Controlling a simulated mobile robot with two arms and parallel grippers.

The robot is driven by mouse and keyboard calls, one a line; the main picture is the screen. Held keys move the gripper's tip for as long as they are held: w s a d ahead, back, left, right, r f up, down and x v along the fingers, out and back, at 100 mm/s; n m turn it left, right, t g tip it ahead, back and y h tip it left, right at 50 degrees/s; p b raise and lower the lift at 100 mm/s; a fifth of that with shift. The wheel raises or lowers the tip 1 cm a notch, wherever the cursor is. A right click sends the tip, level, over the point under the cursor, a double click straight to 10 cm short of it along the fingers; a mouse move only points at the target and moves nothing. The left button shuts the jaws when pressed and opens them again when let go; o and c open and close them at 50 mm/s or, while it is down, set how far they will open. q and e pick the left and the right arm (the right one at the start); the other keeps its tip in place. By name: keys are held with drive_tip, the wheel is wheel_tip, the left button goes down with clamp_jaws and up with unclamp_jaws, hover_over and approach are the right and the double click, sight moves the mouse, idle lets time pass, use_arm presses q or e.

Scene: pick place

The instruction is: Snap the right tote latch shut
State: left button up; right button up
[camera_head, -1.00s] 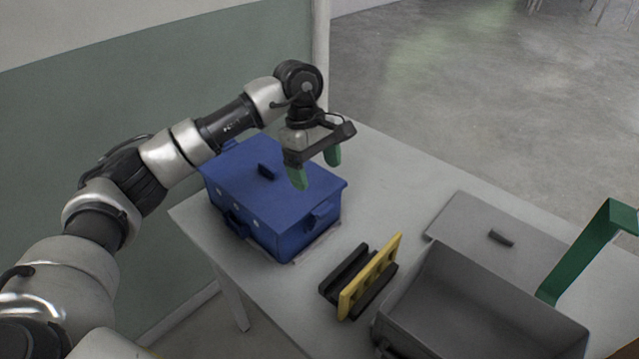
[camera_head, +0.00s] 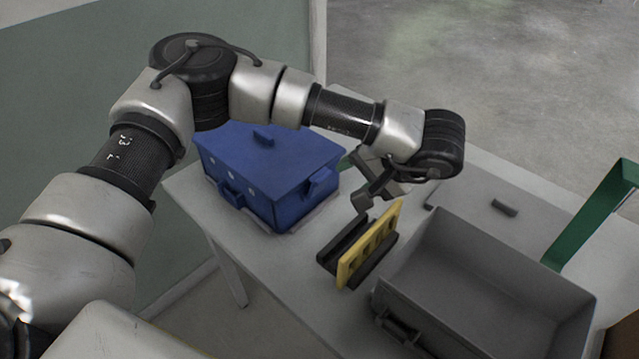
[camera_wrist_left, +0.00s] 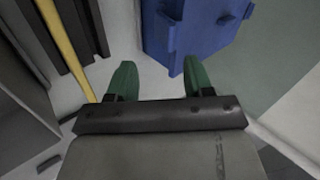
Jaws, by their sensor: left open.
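The blue tote (camera_head: 265,160) stands on the light table with its lid down. Its right latch (camera_head: 321,184) is on the right side and sticks outward from the wall. A second latch (camera_head: 231,194) is on the left part of the front. My left gripper (camera_head: 354,163) is to the right of the tote, its fingers partly hidden by its own body and arm. In the left wrist view its green fingers (camera_wrist_left: 161,78) are open and empty, with the tote (camera_wrist_left: 210,28) just beyond them; the latch (camera_wrist_left: 172,38) shows on its near side. My right gripper is out of view.
A black rack (camera_head: 340,248) with a yellow slotted plate (camera_head: 370,246) stands right of the tote. A grey open bin (camera_head: 500,285), its grey lid (camera_head: 475,190) and a green bent bar (camera_head: 592,215) are farther right. A bare strip of table lies in front of the tote.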

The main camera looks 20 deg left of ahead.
sight(321, 180)
use_arm(q)
drive_tip(key=shift+m+t+y, duration=0.5)
drive_tip(key=shift+m+y, duration=0.3)
drive_tip(key=shift+m, duration=0.1)
drive_tip(key=x, duration=1.1)
drive_tip(key=shift+s+a, duration=0.1)
drive_tip(key=shift+a, duration=0.1)
